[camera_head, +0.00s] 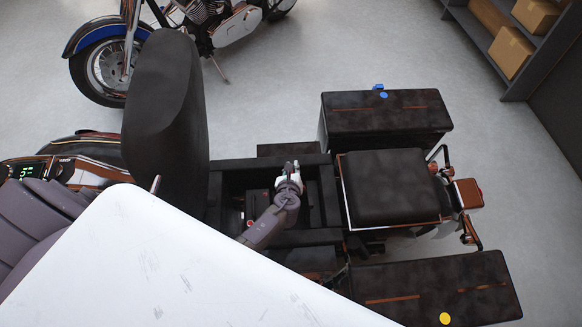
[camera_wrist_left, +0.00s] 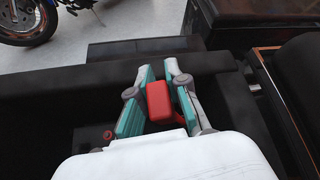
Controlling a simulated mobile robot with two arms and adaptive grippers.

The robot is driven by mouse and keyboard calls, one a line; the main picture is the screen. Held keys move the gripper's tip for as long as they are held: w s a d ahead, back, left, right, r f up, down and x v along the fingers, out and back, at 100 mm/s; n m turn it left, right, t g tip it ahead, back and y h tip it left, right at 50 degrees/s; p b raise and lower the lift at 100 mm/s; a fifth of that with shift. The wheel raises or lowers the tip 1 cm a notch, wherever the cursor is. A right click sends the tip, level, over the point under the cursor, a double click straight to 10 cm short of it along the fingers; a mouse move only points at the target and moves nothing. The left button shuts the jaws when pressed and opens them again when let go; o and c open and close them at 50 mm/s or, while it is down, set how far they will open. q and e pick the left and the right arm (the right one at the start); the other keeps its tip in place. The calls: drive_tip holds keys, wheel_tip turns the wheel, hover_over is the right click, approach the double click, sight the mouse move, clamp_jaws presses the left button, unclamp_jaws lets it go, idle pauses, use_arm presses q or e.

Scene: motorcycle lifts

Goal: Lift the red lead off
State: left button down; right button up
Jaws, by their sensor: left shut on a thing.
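The red lead's red block-shaped end (camera_wrist_left: 160,102) sits between the two fingers of my left gripper (camera_wrist_left: 160,72) in the left wrist view. The fingers are shut on it. In the head view my left gripper (camera_head: 290,168) reaches into the open bay (camera_head: 235,182) of the motorcycle, between the raised black seat and the rear seat. The red end is hidden there by the gripper. Whether the lead still touches a terminal below cannot be seen. My right gripper is not in view.
The raised seat (camera_head: 168,105) stands left of the bay. The rear seat (camera_head: 390,187) lies right of it, with black side cases (camera_head: 385,120) above and below. A small red cap (camera_wrist_left: 107,135) shows in the bay. Another motorcycle (camera_head: 110,65) stands behind, with open floor between.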

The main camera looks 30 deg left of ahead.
use_arm(q)
drive_tip(key=c, duration=1.1)
unclamp_jaws()
drive_tip(key=shift+s, duration=0.1)
drive_tip(key=v, duration=1.2)
